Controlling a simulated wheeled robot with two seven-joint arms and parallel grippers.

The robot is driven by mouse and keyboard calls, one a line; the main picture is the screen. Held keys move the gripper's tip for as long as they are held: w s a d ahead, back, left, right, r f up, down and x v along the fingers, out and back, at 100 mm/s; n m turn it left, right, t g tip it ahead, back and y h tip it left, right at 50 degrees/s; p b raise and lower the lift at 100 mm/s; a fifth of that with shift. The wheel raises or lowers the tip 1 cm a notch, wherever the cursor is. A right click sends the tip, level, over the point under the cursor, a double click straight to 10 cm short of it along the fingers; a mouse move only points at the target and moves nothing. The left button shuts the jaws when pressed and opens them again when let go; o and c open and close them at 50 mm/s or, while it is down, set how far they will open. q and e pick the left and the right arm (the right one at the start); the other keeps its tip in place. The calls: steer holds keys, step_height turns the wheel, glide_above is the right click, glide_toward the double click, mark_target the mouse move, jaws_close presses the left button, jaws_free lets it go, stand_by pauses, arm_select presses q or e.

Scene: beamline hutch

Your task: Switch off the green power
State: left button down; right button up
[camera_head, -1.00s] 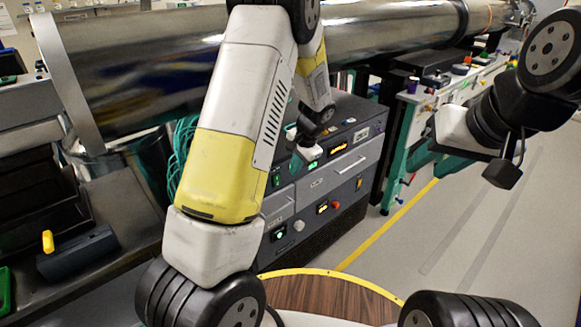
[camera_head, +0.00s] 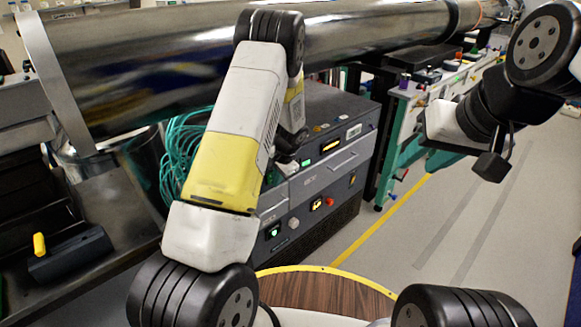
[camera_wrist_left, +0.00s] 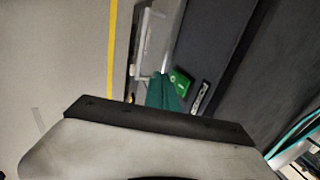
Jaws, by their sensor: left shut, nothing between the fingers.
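A square green switch (camera_wrist_left: 180,83) with a pale mark shows in the left wrist view on a dark panel. My left gripper (camera_wrist_left: 163,92) is shut and empty, its teal fingertips just left of the switch; I cannot tell whether they touch. In the head view my left arm hides those fingertips. The grey power rack (camera_head: 330,190) stands behind my left arm there, with a lit green switch (camera_head: 274,231) low on its front and a smaller green light (camera_head: 306,163) higher up. My right arm is at the upper right; its fingers cannot be made out.
A large metal beam pipe (camera_head: 150,70) crosses above the rack. Teal cables (camera_head: 182,150) hang left of it. A dark bench (camera_head: 110,190) with a yellow-handled block (camera_head: 70,252) is at left. Floor with a yellow line (camera_head: 385,220) is clear at right.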

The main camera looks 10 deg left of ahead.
arm_select(q)
steer(key=shift+w+a+f, duration=0.1)
steer(key=shift+w+a, duration=0.2)
steer(key=shift+a, duration=0.05)
steer(key=shift+a, duration=0.1)
steer(key=shift+w+a+f, duration=0.1)
steer(key=shift+w+a, duration=0.05)
stand_by(0.3)
steer(key=shift+r, duration=0.85)
